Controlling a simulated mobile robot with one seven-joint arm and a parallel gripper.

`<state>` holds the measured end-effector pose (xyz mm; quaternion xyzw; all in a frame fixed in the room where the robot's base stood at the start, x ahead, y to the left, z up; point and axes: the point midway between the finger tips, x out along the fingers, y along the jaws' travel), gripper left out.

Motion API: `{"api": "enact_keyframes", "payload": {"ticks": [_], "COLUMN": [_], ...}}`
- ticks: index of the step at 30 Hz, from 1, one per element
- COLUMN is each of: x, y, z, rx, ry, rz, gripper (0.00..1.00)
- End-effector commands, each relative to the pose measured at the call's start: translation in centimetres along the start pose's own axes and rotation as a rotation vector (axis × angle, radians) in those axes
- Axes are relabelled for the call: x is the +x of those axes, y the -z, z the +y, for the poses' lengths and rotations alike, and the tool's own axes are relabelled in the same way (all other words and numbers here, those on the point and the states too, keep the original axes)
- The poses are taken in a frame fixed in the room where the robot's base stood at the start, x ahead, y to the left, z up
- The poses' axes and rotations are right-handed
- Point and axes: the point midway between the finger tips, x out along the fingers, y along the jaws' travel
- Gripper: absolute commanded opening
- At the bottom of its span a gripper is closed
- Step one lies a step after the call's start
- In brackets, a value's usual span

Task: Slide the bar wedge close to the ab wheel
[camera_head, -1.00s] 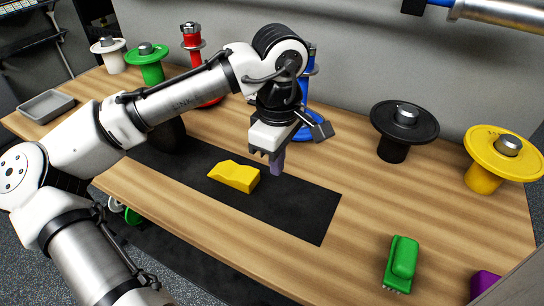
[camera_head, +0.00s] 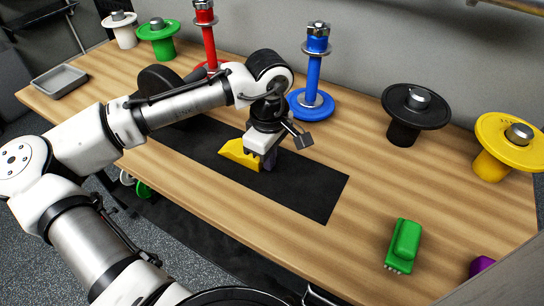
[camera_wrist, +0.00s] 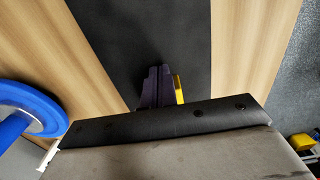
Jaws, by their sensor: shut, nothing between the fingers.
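The bar wedge, a yellow block (camera_head: 236,154), lies on the black mat (camera_head: 310,190). The ab wheel, a black wheel (camera_head: 160,84), stands at the far left end of the mat, partly hidden behind my arm. My gripper (camera_head: 269,161) is shut and empty, pointing down low over the mat at the wedge's right end. It hides part of the wedge. In the wrist view, the dark closed fingers (camera_wrist: 155,88) show with a sliver of the yellow wedge (camera_wrist: 179,90) right beside them; I cannot tell whether they touch.
A blue post (camera_head: 315,70) on a round base stands behind my gripper, and a red post (camera_head: 208,35) stands behind the ab wheel. Black (camera_head: 416,105) and yellow (camera_head: 505,140) spools and a green brush-like block (camera_head: 403,245) are at right. The mat between wedge and wheel looks clear.

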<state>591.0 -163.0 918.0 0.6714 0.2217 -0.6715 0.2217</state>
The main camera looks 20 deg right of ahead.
Motion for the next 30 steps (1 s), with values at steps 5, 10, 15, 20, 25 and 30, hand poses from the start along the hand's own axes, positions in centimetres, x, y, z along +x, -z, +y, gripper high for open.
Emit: {"api": "enact_keyframes", "payload": {"ticks": [5, 10, 15, 20, 25, 30], "x": [-0.1, -0.3, -0.3, -0.2, -0.1, 0.0], "y": [0.6, 4.1, 8.4, 11.4, 12.5, 12.5], "z": [0.0, 0.1, 0.0, 0.0, 0.0, 0.0], "rx": [-0.003, -0.009, -0.009, -0.005, -0.002, -0.002], "ry": [-0.001, -0.003, -0.002, -0.001, 0.001, 0.001], "rz": [-0.003, -0.007, -0.006, -0.004, -0.001, 0.000], "gripper": [0.00, 0.00, 0.00, 0.00, 0.00, 0.00]}}
